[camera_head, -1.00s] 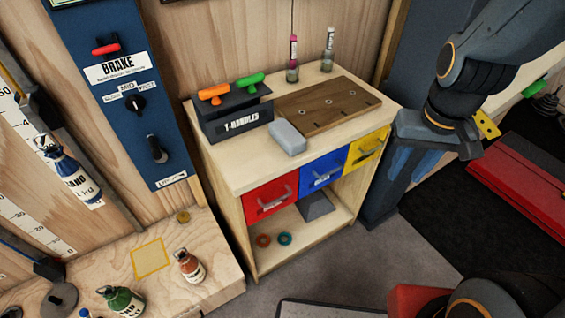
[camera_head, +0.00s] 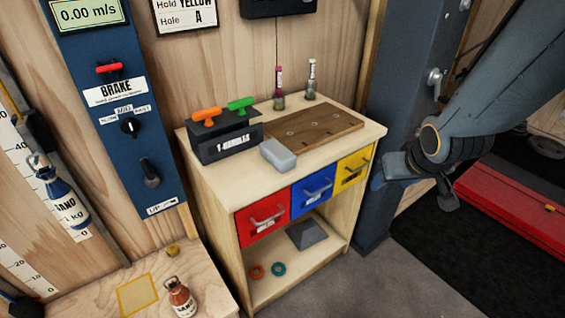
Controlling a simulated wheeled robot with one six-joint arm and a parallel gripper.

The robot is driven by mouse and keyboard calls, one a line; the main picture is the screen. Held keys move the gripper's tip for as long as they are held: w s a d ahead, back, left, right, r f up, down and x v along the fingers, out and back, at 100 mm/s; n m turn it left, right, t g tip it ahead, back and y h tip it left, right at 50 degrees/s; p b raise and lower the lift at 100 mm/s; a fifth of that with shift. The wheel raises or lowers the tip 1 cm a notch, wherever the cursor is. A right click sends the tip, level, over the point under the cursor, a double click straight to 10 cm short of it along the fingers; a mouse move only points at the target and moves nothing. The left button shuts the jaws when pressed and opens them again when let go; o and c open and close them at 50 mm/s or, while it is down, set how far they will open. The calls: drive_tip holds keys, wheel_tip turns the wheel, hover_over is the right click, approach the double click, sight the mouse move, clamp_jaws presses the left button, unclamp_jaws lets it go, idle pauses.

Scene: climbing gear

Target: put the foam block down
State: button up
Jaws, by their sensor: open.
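A light grey block (camera_head: 278,154), which looks like the foam block, lies on the wooden top of the cabinet (camera_head: 232,180). It sits between the dark T-handles box and the brown board, close to the front edge. My gripper (camera_head: 382,178) is at the right of the cabinet, apart from the block and beside the yellow drawer. It is open, with nothing seen in it. Its fingertips are small and dark against the blue-grey post, so they are hard to make out.
The T-handles box (camera_head: 225,142) holds an orange and a green handle. A brown board (camera_head: 312,127) and two small bottles stand behind. The cabinet has red, blue and yellow drawers (camera_head: 352,171) and an open shelf. A blue-grey post (camera_head: 385,110) rises at the right.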

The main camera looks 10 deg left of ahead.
drive_tip(key=w+a+f+n+t+y+b, duration=0.25)
drive_tip(key=w+a, duration=0.25)
drive_tip(key=a, duration=0.5)
drive_tip(key=n+y+b, duration=0.4)
drive_tip(key=y, duration=0.3)
approach(281, 152)
drive_tip(key=x, duration=0.4)
drive_tip(key=p+x, duration=0.1)
drive_tip(key=x, duration=0.1)
drive_tip(key=shift+w+a+f, duration=0.1)
drive_tip(key=shift+a+f, duration=0.05)
drive_tip(key=shift+f, duration=0.2)
drive_tip(key=shift+h, duration=0.25)
drive_tip(key=shift+p+x, duration=0.6)
drive_tip(key=shift+x, duration=2.25)
drive_tip(key=shift+r, duration=0.15)
drive_tip(key=c, duration=0.8)
drive_tip(key=shift+o, duration=0.2)
drive_tip(key=shift+r, duration=0.15)
